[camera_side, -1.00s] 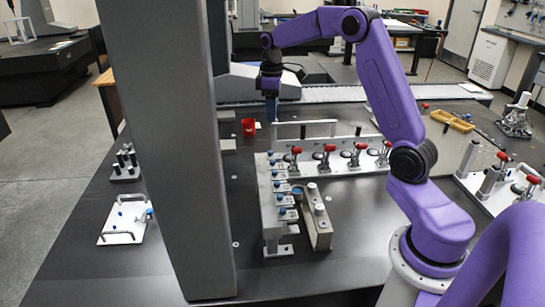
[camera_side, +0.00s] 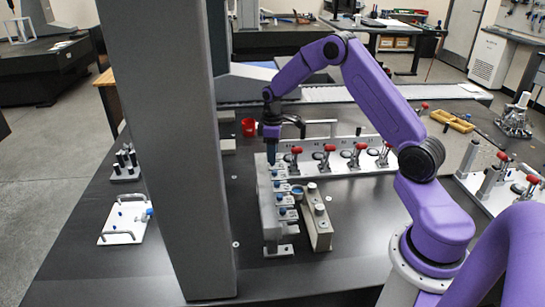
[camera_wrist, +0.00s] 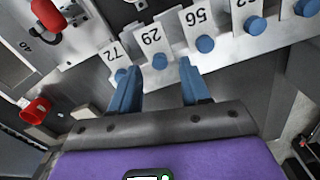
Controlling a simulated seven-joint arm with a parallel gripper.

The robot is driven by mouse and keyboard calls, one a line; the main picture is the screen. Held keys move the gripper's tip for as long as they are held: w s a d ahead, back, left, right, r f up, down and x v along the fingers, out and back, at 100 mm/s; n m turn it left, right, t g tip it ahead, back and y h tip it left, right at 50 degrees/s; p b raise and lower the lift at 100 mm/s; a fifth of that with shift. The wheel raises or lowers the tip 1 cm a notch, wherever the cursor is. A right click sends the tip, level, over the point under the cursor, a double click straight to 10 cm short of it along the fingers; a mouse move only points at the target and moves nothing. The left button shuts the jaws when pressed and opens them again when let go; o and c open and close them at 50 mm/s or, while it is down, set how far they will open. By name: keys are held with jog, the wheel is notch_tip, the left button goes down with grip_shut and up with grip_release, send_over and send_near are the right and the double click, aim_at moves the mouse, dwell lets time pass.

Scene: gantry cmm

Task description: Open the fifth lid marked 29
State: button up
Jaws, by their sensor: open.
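A grey block (camera_side: 268,215) carries a row of small pale lids with blue knobs. In the wrist view, the lid marked 29 (camera_wrist: 151,37) lies flat between the lid marked 72 (camera_wrist: 118,54) and the lid marked 56 (camera_wrist: 198,20). Its blue knob (camera_wrist: 159,62) appears between the blue fingertips of my gripper (camera_wrist: 160,72). The fingers are apart and hold nothing. In the side view, my gripper (camera_side: 271,160) points down at the far end of the row. Whether the fingertips reach down to the knob is unclear, and the far lids are partly hidden there.
Red-handled clamps (camera_side: 330,149) stand in a row just behind and right of the block. A grey bar with posts (camera_side: 314,225) is close on its right. A red cup (camera_side: 249,127) stands beyond, and a tall grey column (camera_side: 165,150) rises on the left.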

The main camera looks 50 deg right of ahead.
aim_at(260, 168)
jog(key=shift+f, duration=1.1)
grip_shut()
jog(key=shift+w+a, duration=1.55)
jog(key=shift+w, duration=0.05)
grip_release()
jog(key=shift+r, duration=0.1)
